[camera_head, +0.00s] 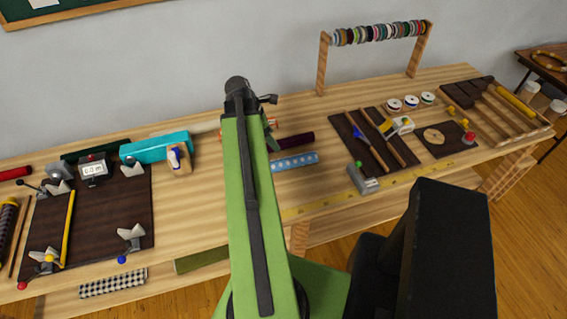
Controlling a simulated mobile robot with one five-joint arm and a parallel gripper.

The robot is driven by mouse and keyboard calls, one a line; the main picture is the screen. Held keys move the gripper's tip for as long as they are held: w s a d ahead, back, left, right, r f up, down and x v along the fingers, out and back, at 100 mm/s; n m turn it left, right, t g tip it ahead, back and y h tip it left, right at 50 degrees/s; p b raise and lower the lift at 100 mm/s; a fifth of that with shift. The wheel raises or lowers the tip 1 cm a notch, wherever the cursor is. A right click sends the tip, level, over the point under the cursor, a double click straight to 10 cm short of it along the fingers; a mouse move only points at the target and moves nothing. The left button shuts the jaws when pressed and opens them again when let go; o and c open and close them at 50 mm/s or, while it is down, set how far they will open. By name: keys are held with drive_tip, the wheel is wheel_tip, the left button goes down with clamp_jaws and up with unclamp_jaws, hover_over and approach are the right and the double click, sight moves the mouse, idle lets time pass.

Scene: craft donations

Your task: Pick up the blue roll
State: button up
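A light blue roll with pale dots (295,161) lies on the wooden workbench (210,215), just right of my green arm. Its left end is close to or partly behind the arm. My gripper (271,132) is mostly hidden behind my arm. Only small parts of it show at the arm's right edge, above and left of the blue roll. I cannot see its fingertips clearly, or whether it holds anything.
A dark maroon roll (294,141) lies just behind the blue roll. A grey block (362,178), tool boards (375,140) and spool rack (322,65) stand right. Bare wood lies before the blue roll.

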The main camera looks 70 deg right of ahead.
sight(285, 160)
drive_tip(key=b+x, duration=0.3)
drive_tip(key=x, duration=0.1)
drive_tip(key=b+x, duration=0.7)
drive_tip(key=x, duration=0.1)
drive_tip(key=shift+w+a, duration=0.2)
drive_tip(key=shift+w, duration=0.1)
drive_tip(key=shift+s, duration=0.1)
drive_tip(key=b+x, duration=0.4)
drive_tip(key=b, duration=0.1)
drive_tip(key=shift+w+f, duration=0.3)
drive_tip(key=shift+f, duration=0.25)
drive_tip(key=shift+s+f+b, duration=0.15)
drive_tip(key=shift+f+b, duration=0.1)
drive_tip(key=shift+b, duration=0.05)
drive_tip(key=shift+r, duration=0.2)
drive_tip(key=shift+c, duration=0.4)
drive_tip(key=shift+s, duration=0.1)
drive_tip(key=c, duration=1.5)
